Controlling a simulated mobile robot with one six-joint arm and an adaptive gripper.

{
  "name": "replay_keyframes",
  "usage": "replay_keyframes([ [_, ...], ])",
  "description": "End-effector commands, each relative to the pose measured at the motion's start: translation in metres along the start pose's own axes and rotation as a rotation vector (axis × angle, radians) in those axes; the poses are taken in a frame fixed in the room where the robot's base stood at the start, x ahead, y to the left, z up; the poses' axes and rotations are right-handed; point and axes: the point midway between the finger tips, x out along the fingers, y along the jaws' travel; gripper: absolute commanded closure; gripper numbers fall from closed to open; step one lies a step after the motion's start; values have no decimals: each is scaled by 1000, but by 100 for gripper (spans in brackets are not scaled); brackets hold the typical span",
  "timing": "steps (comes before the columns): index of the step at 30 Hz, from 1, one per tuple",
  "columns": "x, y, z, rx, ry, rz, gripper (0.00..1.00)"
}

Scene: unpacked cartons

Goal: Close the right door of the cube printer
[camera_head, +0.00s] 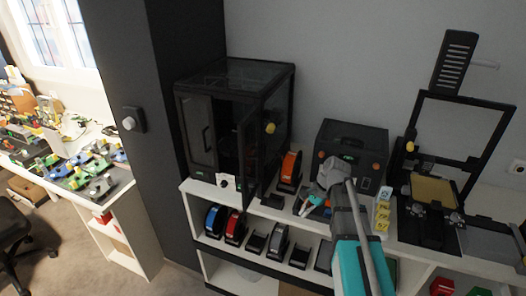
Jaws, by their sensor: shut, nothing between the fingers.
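The cube printer (233,72) is a black boxy enclosure with clear panels on the left end of the white shelf unit. Its left door (200,135) looks shut, with a dark vertical handle. Its right door (253,172) stands open, swung outward toward the camera, leaving a dark gap at the front. My gripper (304,209) is shut and empty, low over the shelf top to the right of the open door and apart from it. The arm comes in from the lower right. The fingertips are small in this view.
An orange-and-black spool (290,168) stands just right of the open door. A dark box-shaped machine (352,143) is behind my arm. An open-frame printer (455,150) stands at the right. More spools (234,227) sit on the lower shelf. A dark pillar (150,80) is at the left.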

Motion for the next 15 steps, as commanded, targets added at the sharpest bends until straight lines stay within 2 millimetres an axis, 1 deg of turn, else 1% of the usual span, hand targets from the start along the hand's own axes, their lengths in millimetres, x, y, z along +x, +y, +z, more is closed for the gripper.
replay_keyframes([
  [1, -19, -9, 7, 19, -12, -6, 100],
  [15, -108, -59, 40, 221, -131, -48, 100],
])
